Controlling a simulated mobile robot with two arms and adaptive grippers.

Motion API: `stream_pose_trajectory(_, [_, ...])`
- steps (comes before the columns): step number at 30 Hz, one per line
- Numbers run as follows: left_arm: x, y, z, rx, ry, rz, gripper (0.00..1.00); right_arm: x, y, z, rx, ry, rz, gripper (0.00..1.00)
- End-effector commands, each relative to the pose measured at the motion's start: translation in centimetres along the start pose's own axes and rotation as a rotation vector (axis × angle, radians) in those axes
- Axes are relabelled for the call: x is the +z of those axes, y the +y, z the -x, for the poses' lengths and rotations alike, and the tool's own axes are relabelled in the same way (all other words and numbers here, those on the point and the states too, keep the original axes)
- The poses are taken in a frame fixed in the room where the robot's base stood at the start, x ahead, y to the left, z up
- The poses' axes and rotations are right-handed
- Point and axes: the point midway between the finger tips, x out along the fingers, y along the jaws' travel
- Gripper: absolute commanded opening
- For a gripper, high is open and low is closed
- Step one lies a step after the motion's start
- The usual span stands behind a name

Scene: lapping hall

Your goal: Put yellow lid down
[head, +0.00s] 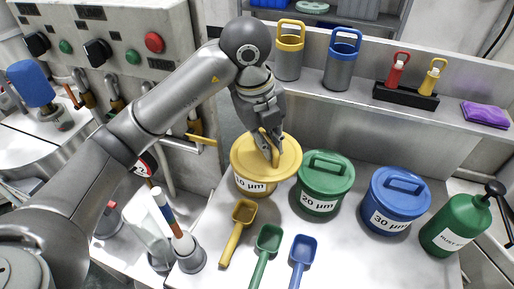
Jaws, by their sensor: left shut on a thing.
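The yellow lid (243,154) is a round disc with a bar handle on top. My left gripper (269,148) reaches down from above and is shut on that handle. The lid is over the yellow tub marked 10 µm (257,188) and hides its rim. I cannot tell whether the lid rests on the tub or hangs just above it. My right gripper is not in view.
The green 20 µm tub (318,205) stands close on the right, then the blue 30 µm tub (381,221) and a green bottle (450,236). Yellow (233,238), green (265,246) and blue (301,254) scoops lie in front. A shelf runs behind.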

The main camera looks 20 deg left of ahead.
Motion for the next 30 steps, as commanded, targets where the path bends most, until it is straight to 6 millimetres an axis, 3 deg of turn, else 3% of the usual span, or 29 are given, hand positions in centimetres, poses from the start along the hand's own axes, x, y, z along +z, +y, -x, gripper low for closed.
stream_pose_trajectory(9, [7.2,-1.1,-4.4,0.004,0.009,0.003,0.0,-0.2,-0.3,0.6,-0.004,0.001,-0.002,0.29])
stream_pose_trajectory(13, [9.1,-1.1,-6.5,0.005,0.005,0.001,0.0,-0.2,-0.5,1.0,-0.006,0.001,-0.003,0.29])
stream_pose_trajectory(23, [11.4,-1.2,-9.3,0.003,0.003,-0.001,0.0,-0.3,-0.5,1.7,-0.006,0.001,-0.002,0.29])
stream_pose_trajectory(30, [11.4,-0.6,-12.2,0.003,0.003,-0.003,0.0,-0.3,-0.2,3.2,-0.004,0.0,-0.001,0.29])
